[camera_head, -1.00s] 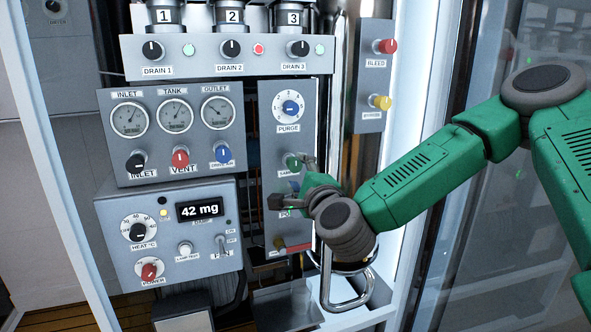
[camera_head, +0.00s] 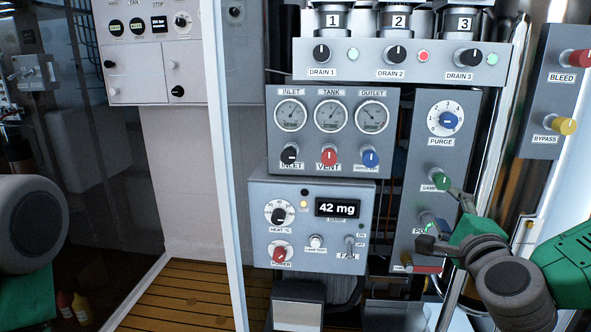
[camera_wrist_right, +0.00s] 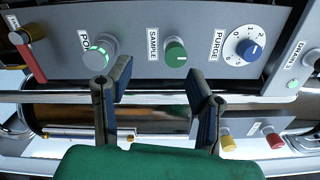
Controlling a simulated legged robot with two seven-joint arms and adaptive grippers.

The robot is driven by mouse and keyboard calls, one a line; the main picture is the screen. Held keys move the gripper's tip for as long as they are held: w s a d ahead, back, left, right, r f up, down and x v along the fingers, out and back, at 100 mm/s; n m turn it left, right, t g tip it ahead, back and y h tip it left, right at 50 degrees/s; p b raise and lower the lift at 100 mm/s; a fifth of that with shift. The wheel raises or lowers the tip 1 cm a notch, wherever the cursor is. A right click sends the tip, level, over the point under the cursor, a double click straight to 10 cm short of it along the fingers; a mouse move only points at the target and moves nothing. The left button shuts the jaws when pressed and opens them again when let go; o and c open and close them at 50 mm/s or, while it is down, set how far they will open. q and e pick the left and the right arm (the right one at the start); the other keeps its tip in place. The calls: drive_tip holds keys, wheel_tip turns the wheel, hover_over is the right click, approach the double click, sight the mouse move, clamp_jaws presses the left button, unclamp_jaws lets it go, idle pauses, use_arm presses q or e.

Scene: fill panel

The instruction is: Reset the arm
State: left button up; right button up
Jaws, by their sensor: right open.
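My right gripper (camera_head: 441,217) is at the right-hand column of the fill panel, its jaws open and empty. In the head view one finger is beside the green SAMPLE knob (camera_head: 441,181) and the other is lower, by the POWER-side knob labelled "PO..." (camera_head: 427,219). In the wrist view the open right gripper (camera_wrist_right: 160,78) has the grey knob with a lit green ring (camera_wrist_right: 100,52) just beyond its left finger. The green SAMPLE knob (camera_wrist_right: 175,52) shows beyond the gap between the fingers, apart from them. My left arm shows at the left edge; its gripper is out of view.
The PURGE dial (camera_head: 447,118) is above the SAMPLE knob. The display (camera_head: 338,208) reads 42 mg. Drain knobs (camera_head: 396,54) line the top. Red BLEED (camera_head: 577,58) and yellow BYPASS (camera_head: 564,125) knobs are at right. A white post (camera_head: 222,160) stands left of the panel.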

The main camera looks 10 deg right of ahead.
drive_tip(key=s+a+f+n+g+y+p, duration=0.2)
drive_tip(key=s+a+f+n+g+y, duration=0.25)
drive_tip(key=f, duration=0.45)
drive_tip(key=s+a+f+n+g+y+p, duration=0.1)
drive_tip(key=s+a+f+n+g+p, duration=0.2)
drive_tip(key=a+f+n, duration=0.45)
drive_tip(key=s+d+f+n+g+p, duration=0.1)
drive_tip(key=s+d+f+n+g, duration=0.1)
drive_tip(key=s, duration=0.6)
drive_tip(key=s+d+f+n+g+h+p, duration=0.1)
drive_tip(key=s+d+f+n+g, duration=0.1)
drive_tip(key=s+f+n+g, duration=0.2)
drive_tip(key=s+d+f+n+g+p, duration=0.1)
drive_tip(key=s+f+n, duration=0.4)
drive_tip(key=s, duration=0.7)
wheel_tip(320, 180, down, 2)
drive_tip(key=shift+d+f+n+g, duration=0.3)
drive_tip(key=shift+d+g, duration=0.15)
drive_tip(key=shift+g, duration=0.8)
drive_tip(key=shift+w+h, duration=0.1)
drive_tip(key=shift+h, duration=0.15)
